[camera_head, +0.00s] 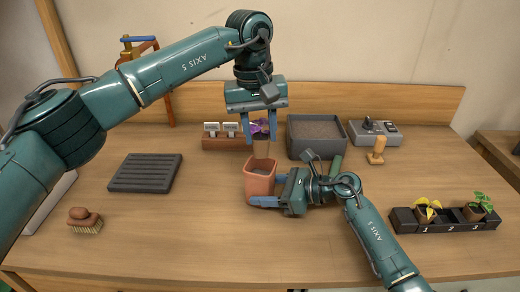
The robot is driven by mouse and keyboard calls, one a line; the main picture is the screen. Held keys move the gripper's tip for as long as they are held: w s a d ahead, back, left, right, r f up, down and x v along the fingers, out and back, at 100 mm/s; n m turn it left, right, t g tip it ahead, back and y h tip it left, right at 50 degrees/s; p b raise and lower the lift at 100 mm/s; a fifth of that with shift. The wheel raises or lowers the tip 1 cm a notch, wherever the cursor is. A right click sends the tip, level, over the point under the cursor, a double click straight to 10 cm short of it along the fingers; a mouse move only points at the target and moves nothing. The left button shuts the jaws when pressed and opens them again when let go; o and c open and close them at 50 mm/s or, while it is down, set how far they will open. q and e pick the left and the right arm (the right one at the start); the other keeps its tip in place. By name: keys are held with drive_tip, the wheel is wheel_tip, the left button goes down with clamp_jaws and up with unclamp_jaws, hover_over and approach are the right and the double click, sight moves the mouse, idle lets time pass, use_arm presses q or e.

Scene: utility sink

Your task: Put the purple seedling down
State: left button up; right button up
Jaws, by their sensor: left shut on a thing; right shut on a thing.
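The purple seedling (260,126) hangs upright in the fingers of my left gripper (259,137), with its brown root plug below them. My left gripper is shut on it, above the terracotta pot (260,185). The plug's lower end is at the pot's mouth; I cannot tell whether it touches the soil inside. My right gripper (268,196) is shut on the pot from the right, one blue finger showing across its front. The black rack (449,226) at the right has a yellow seedling (427,210) in slot 1, a green seedling (480,205) in slot 3, and slot 2 empty.
A grey soil bin (318,150), a grey control box (374,133) and a wooden-handled tool (377,152) stand behind at the right. A label holder (222,143) stands behind the pot. A ridged dark tray (146,173) and a brush (84,219) lie left. The front middle is clear.

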sight(258, 158)
use_arm(q)
wheel_tip(258, 158, up, 3)
drive_tip(key=shift+r, duration=0.1)
wheel_tip(258, 158, down, 10)
drive_tip(key=shift+r, duration=0.1)
use_arm(e)
drive_tip(key=shift+d+f, duration=0.1)
drive_tip(key=shift+f, duration=0.05)
use_arm(q)
drive_tip(key=shift+s+a+f, duration=0.1)
drive_tip(key=shift+f, duration=0.4)
drive_tip(key=o, duration=1.1)
drive_tip(key=shift+f, duration=0.15)
drive_tip(key=shift+c, duration=0.2)
drive_tip(key=shift+a, duration=0.1)
drive_tip(key=shift+r, duration=0.45)
drive_tip(key=r, duration=1.2)
drive_tip(key=shift+a+r, duration=0.2)
drive_tip(key=shift+a, duration=0.2)
use_arm(e)
drive_tip(key=shift+w, duration=0.1)
